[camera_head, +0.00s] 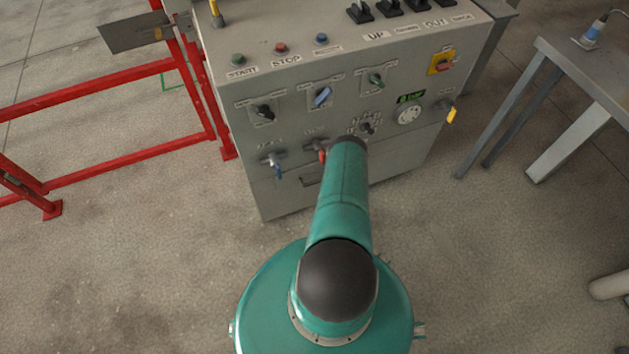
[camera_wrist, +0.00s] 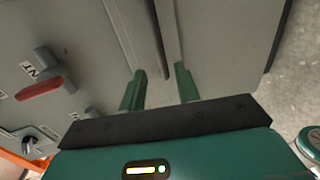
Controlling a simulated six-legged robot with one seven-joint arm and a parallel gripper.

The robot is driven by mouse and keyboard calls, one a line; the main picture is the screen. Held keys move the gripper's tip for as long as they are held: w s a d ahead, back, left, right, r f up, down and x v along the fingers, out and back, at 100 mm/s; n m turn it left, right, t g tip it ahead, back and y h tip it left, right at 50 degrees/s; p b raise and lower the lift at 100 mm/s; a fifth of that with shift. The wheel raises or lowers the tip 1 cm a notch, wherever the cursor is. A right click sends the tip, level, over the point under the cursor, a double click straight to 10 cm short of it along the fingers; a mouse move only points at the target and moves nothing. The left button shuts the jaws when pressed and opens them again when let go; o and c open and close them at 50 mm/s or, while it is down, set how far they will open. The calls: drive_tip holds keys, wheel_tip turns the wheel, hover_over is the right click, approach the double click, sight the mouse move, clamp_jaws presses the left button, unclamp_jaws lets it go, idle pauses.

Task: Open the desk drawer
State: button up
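The desk is a grey control cabinet (camera_head: 290,205) in the head view. Its drawer front (camera_head: 385,165) is the plain lower panel, with a dark-edged handle (camera_head: 311,178) partly hidden by my arm. In the wrist view the drawer front (camera_wrist: 225,45) fills the upper middle, and the handle (camera_wrist: 166,30) shows as a long raised or recessed strip. My gripper (camera_wrist: 160,76) is open, its two green fingers apart at the near end of this strip. I cannot tell whether they touch it. My arm hides the gripper in the head view.
A red-handled switch (camera_wrist: 40,88) is left of the fingers in the wrist view. Knobs and buttons cover the cabinet's panel above the drawer. A red rail (camera_head: 110,160) stands left, a metal table (camera_head: 585,75) right. The floor before the cabinet is clear.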

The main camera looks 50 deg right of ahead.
sight(316, 181)
drive_tip(key=x, duration=1)
drive_tip(key=shift+a, duration=0.1)
clamp_jaws()
